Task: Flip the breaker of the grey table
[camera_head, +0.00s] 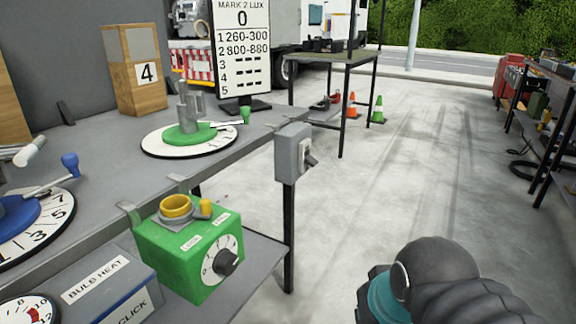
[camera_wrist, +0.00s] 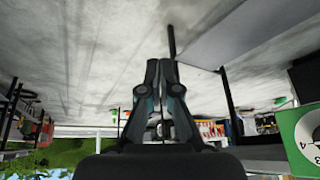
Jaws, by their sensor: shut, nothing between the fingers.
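The breaker (camera_head: 292,153) is a grey box with a dark lever (camera_head: 310,158) on its right face. It sits at the near right corner of the grey table (camera_head: 105,165), above a dark leg. The lever sticks out to the right; I cannot tell its switch position. My gripper (camera_wrist: 160,64) shows in the wrist view, shut and empty, with its fingers together. In the head view only part of my arm shows at the lower right, to the right of and apart from the breaker. I cannot make out the breaker in the wrist view.
A green-and-white turntable (camera_head: 155,145) and a lux board (camera_head: 241,45) stand on the table. The concrete floor (camera_head: 400,170) right of the breaker is clear. Shelves line the far right.

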